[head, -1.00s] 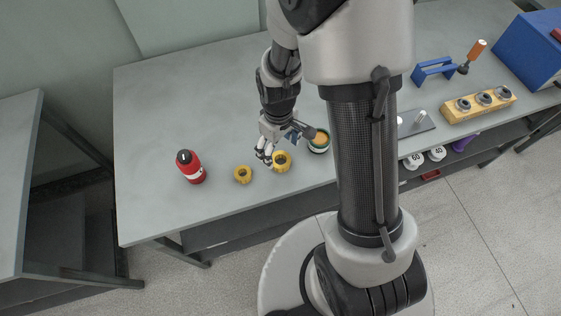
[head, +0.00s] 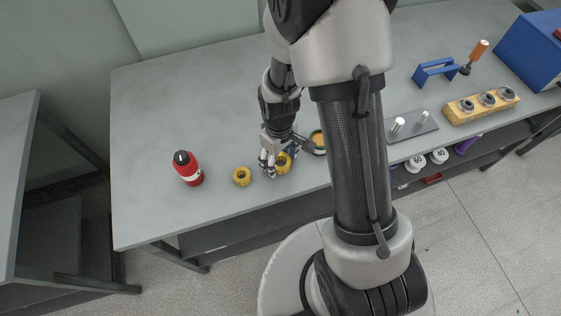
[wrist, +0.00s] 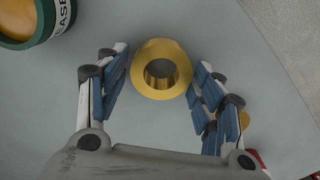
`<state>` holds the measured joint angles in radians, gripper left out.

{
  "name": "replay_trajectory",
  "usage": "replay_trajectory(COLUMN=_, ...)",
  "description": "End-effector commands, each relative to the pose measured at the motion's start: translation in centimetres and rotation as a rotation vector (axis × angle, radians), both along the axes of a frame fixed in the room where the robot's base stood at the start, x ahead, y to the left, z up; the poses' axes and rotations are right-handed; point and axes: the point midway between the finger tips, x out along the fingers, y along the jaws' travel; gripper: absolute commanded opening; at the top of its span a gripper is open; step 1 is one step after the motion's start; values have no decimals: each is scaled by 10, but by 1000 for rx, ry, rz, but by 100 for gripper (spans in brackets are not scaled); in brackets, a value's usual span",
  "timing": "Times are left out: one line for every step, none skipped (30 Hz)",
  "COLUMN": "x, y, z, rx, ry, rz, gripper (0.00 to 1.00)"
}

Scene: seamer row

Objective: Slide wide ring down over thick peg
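Two yellow rings lie on the grey bench in the head view: a left ring (head: 242,176) and a right ring (head: 283,161). I cannot tell which is the wide one. My gripper (head: 272,166) is at the right ring, pointing down. In the wrist view this ring (wrist: 161,69) lies between the blue-padded fingers of my open gripper (wrist: 160,78), with a finger close on each side. I see no clear grip on it. The other ring shows only partly behind the right finger. The thick peg (head: 397,125) stands upright on a dark plate (head: 411,132), left of a thinner peg (head: 422,117).
A green-rimmed grease tin (head: 318,140) stands just right of the gripper, also in the wrist view (wrist: 37,20). A red bottle (head: 188,169) stands left of the rings. A wooden block with grey rings (head: 480,104) and a blue stand (head: 434,71) are further right.

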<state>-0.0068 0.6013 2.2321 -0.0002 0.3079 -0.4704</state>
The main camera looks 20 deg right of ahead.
Motion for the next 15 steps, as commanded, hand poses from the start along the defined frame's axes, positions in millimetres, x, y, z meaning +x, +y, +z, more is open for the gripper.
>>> replay_trajectory(x=0, y=0, z=0, rx=0, ry=0, rz=0, gripper=55)
replay_trajectory(x=0, y=0, z=0, rx=0, ry=0, rz=0, gripper=53)
replay_trajectory(x=0, y=0, z=0, rx=0, ry=0, rz=0, gripper=50)
replay_trajectory(x=0, y=0, z=0, rx=0, ry=0, rz=0, gripper=48)
replay_trajectory(x=0, y=0, z=0, rx=0, ry=0, rz=0, gripper=46)
replay_trajectory(x=0, y=0, z=0, rx=0, ry=0, rz=0, gripper=44)
replay_trajectory(x=0, y=0, z=0, rx=0, ry=0, rz=0, gripper=42)
replay_trajectory(x=0, y=0, z=0, rx=0, ry=0, rz=0, gripper=40)
replay_trajectory(x=0, y=0, z=0, rx=0, ry=0, rz=0, gripper=37)
replay_trajectory(x=0, y=0, z=0, rx=0, ry=0, rz=0, gripper=35)
replay_trajectory(x=0, y=0, z=0, rx=0, ry=0, rz=0, gripper=33)
replay_trajectory(x=0, y=0, z=0, rx=0, ry=0, rz=0, gripper=30)
replay_trajectory(x=0, y=0, z=0, rx=0, ry=0, rz=0, gripper=28)
replay_trajectory(x=0, y=0, z=0, rx=0, ry=0, rz=0, gripper=26)
replay_trajectory(x=0, y=0, z=0, rx=0, ry=0, rz=0, gripper=24)
